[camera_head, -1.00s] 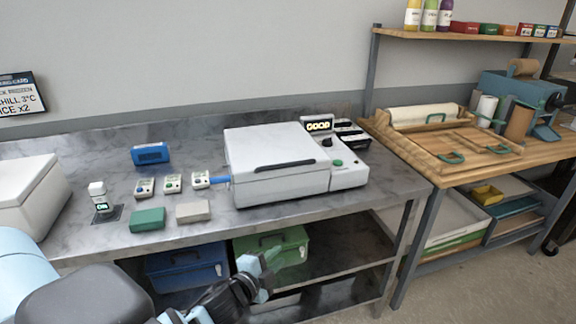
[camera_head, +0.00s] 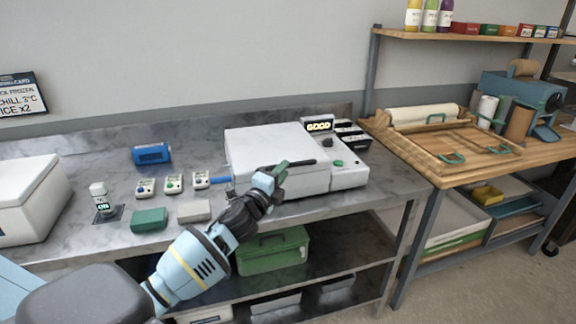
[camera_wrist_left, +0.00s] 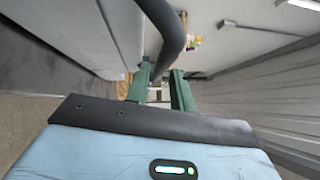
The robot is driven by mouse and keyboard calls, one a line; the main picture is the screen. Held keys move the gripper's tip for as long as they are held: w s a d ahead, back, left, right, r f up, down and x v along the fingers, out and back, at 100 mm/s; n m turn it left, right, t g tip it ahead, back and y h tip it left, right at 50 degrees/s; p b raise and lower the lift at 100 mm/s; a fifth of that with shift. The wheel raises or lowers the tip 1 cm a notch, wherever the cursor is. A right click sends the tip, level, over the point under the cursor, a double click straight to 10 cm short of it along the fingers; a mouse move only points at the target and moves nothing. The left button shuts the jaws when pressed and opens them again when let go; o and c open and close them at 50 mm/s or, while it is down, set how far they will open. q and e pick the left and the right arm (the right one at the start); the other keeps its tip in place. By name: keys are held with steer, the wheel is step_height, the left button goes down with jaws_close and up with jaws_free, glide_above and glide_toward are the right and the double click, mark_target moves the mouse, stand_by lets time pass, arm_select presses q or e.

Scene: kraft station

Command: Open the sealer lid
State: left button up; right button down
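The sealer is a white box with a shut lid (camera_head: 265,146) on the steel table. A dark bar handle (camera_head: 304,163) runs along the lid's front. My left gripper (camera_head: 279,171) is at the front of the sealer, by the handle, with its green fingers pointing to it. In the left wrist view the gripper (camera_wrist_left: 161,90) has its green fingers apart, and the dark handle (camera_wrist_left: 168,28) curves down toward the gap between them. I cannot tell whether the fingers touch the handle. My right gripper is not in view.
Small timers, a green box (camera_head: 149,219) and a grey box (camera_head: 194,211) lie to the left. A green toolbox (camera_head: 272,252) stands on the shelf below.

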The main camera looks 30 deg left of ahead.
arm_select(q)
steer(key=shift+w+a+r, duration=0.1)
steer(key=shift+w+r, duration=0.05)
steer(key=shift+w, duration=0.8)
steer(key=shift+w+r, duration=0.1)
steer(key=shift+w, duration=0.85)
jaws_close()
